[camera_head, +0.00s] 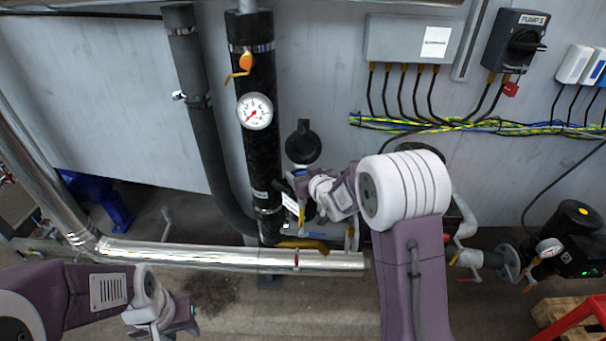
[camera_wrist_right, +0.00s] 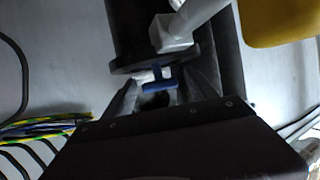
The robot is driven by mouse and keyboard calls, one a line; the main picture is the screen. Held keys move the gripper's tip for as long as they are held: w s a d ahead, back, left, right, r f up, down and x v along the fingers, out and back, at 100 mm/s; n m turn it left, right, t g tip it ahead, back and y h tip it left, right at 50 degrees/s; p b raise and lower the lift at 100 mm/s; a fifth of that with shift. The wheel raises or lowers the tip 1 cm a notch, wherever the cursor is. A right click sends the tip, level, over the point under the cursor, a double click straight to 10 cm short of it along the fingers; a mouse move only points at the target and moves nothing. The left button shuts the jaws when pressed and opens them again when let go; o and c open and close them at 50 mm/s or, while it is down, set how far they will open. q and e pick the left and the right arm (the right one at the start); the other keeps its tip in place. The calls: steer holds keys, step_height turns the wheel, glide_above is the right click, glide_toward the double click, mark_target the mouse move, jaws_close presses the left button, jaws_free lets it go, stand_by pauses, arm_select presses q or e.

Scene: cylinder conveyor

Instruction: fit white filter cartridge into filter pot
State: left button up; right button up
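A round black lid-like part (camera_head: 303,145) stands beside the thick black pipe, above my right gripper (camera_head: 297,190); I cannot tell for sure whether it belongs to the filter pot. The pot's body is mostly hidden behind my right gripper and arm. In the right wrist view the fingers of my right gripper (camera_wrist_right: 160,92) stand apart, either side of a small blue handle-like part (camera_wrist_right: 158,86). A white block (camera_wrist_right: 171,34) with a white tube lies beyond it. I cannot identify the white filter cartridge with certainty. My left gripper (camera_head: 180,322) is low at left, away from the pipes; its fingers are unclear.
A thick black pipe (camera_head: 262,165) with a gauge (camera_head: 254,111) and a yellow lever (camera_head: 245,64) stands left of my right gripper. A shiny horizontal pipe (camera_head: 220,256) runs below. Cables (camera_head: 470,125) hang at upper right. A red frame (camera_head: 575,322) stands at lower right.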

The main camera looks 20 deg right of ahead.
steer(key=shift+r+p, duration=0.3)
steer(key=shift+r, duration=0.1)
steer(key=v, duration=1.2)
steer(key=shift+f, duration=0.15)
